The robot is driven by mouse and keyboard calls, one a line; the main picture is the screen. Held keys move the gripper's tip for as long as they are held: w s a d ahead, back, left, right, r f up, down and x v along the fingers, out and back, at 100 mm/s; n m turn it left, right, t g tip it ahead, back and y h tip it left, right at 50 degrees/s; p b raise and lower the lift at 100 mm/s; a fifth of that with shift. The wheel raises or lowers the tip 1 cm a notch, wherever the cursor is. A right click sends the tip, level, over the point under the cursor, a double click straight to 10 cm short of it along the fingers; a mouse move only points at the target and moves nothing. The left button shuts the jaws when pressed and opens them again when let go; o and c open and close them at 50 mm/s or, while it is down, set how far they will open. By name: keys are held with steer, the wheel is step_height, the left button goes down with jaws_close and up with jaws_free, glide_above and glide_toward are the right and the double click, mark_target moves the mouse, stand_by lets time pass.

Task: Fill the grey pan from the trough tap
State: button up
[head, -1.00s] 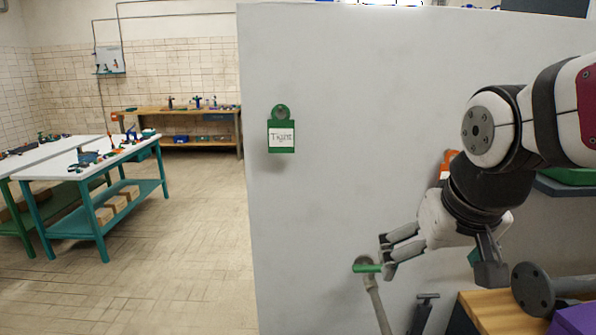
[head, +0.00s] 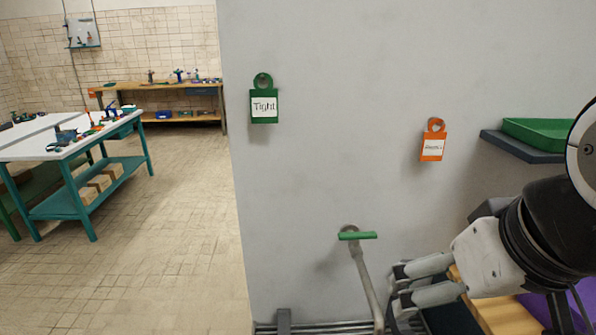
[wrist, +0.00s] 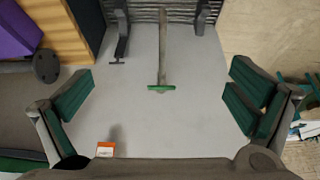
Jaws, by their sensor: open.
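The tap on the grey wall has a green lever handle (head: 357,235) and a long grey spout (head: 368,285) slanting down. The handle lies level and also shows in the wrist view (wrist: 161,88), centred between my fingers. My gripper (head: 398,285) is open and empty, below and right of the handle in the head view, apart from it. Its two green-padded fingers are spread wide in the wrist view (wrist: 158,97). A slatted dark grating (wrist: 180,15) lies at the spout's lower end. I cannot make out a grey pan for certain in either view.
A green "Tight" tag (head: 264,105) and an orange tag (head: 433,146) hang on the wall. A dark shelf (head: 510,148) holds a green tray (head: 548,136). A wooden block (wrist: 72,40) and purple object (wrist: 15,30) lie beside the tap area. Open floor (head: 160,240) is at left.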

stand_by(0.3)
steer(key=w+r+g, duration=0.2)
steer(key=w+r, duration=0.2)
steer(key=w, duration=0.6)
steer(key=g+p, duration=0.1)
steer(key=g, duration=0.2)
glide_above(358, 234)
step_height(358, 234, down, 10)
step_height(358, 234, down, 14)
steer(key=p, duration=0.2)
steer(key=shift+p, duration=0.4)
steer(key=shift+c, duration=0.2)
steer(key=shift+r, duration=0.1)
steer(key=c, duration=1)
